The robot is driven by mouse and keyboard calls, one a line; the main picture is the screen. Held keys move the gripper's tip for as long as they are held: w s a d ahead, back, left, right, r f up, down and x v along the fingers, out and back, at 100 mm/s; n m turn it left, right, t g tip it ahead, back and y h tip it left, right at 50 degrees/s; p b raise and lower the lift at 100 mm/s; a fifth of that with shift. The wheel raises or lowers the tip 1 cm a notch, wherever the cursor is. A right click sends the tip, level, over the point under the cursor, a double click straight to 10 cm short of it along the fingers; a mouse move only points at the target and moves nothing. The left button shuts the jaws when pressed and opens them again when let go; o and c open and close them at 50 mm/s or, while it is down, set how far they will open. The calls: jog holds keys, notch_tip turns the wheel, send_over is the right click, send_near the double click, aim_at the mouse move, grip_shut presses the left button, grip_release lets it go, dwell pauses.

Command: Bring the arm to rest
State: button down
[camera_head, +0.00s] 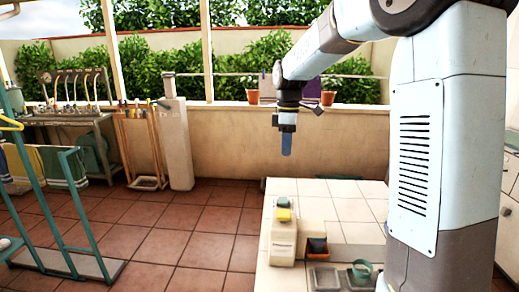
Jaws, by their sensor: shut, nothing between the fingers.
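My arm reaches in from the right of the head view, bent at the elbow, with its end hanging down. My gripper (287,146) points straight down and is shut and empty. It hangs in the air above the far left part of the white tiled counter (345,205), apart from everything on it.
A teal rack (60,215) with towels stands at left. Tiled floor between is clear. Two potted plants (327,97) sit on the wall.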

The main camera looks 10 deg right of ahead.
jog(key=s+d+r+m+t, duration=0.2)
jog(key=s+r+m, duration=0.15)
jog(key=s, duration=0.45)
jog(key=s+d+r+m+t, duration=0.2)
jog(key=s+d+r+m, duration=0.15)
jog(key=s, duration=0.45)
jog(key=s+d+f+m+t, duration=0.1)
jog(key=s+m, duration=0.3)
jog(key=s, duration=0.3)
jog(key=s+d+f+m+t, duration=0.1)
jog(key=s+f+m, duration=0.1)
jog(key=s+m, duration=0.2)
jog(key=s, duration=0.2)
jog(key=shift+s+f+t, duration=0.25)
jog(key=shift+s+t, duration=0.05)
jog(key=shift+s, duration=0.05)
